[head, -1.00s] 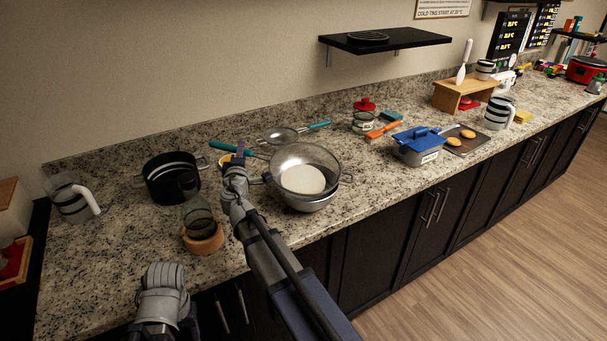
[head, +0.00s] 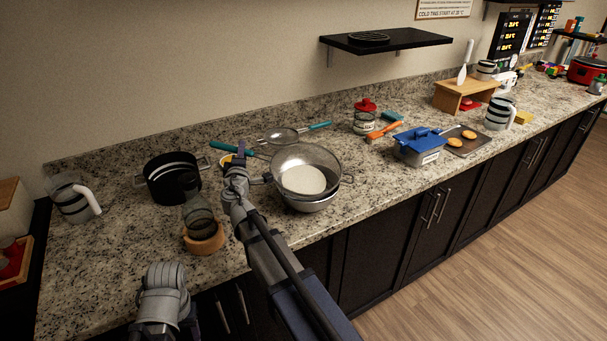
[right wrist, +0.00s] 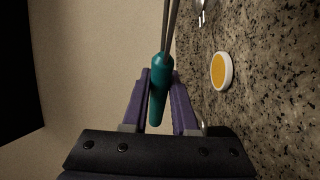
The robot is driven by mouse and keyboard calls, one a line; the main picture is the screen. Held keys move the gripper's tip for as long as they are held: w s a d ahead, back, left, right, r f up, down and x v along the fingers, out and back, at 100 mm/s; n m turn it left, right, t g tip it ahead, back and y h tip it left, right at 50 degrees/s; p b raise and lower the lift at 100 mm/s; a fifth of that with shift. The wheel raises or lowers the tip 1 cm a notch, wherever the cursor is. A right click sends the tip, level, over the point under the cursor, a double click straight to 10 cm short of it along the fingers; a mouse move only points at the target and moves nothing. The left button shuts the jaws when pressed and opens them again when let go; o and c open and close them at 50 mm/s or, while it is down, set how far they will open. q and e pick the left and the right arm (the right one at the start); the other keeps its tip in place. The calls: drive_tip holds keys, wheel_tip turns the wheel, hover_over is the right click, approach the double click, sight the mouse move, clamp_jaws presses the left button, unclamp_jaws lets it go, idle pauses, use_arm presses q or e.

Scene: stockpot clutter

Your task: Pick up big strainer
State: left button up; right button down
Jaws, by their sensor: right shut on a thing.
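The big strainer (head: 306,160) is a wide metal mesh bowl with a long teal handle (head: 226,146). It sits over a metal bowl (head: 312,204) near the counter's front edge; a pale round area shows inside it. My right gripper (head: 238,158) is at its handle. In the right wrist view the purple fingers of my right gripper (right wrist: 158,105) are shut on the teal handle (right wrist: 160,85), with metal rods running up from it. I cannot tell whether the strainer is clear of the bowl. My left gripper is not visible; only part of that arm shows at the bottom.
A smaller strainer (head: 281,136) lies behind the big one. A black pot (head: 170,182), a glass jar on an orange base (head: 204,238) and a pitcher (head: 72,203) stand left. A small yellow-filled dish (right wrist: 221,71) is beside the gripper. A blue-lidded container (head: 420,148) stands right.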

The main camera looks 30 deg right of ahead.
drive_tip(key=shift+r, duration=0.1)
wheel_tip(320, 180, up, 10)
drive_tip(key=p, duration=1)
